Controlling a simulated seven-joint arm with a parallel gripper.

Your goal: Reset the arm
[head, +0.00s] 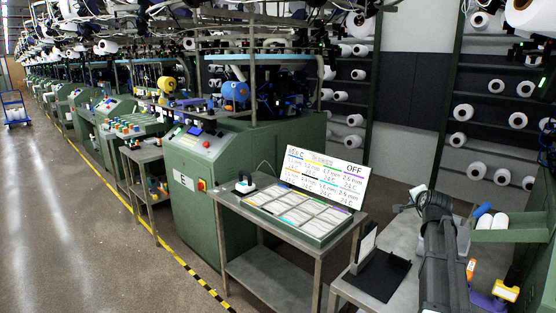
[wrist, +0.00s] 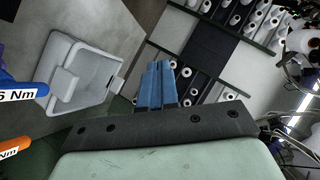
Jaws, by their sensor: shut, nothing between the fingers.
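My gripper (wrist: 158,68) shows in the wrist view as two blue fingers side by side, shut with nothing between them. They stand out beyond a dark bolted bar and point toward the far shelves. No object touches them. In the head view my dark arm (head: 440,250) rises over the grey bench at the lower right. I cannot make out the fingers there.
A pale open bin (wrist: 100,85) lies left of the fingers, with blue (wrist: 20,90) and orange (wrist: 14,148) labelled tools at the edge. The bench holds a black tray (head: 380,277). A table with a sample board (head: 300,215) stands left. Yarn shelves (head: 492,110) stand behind.

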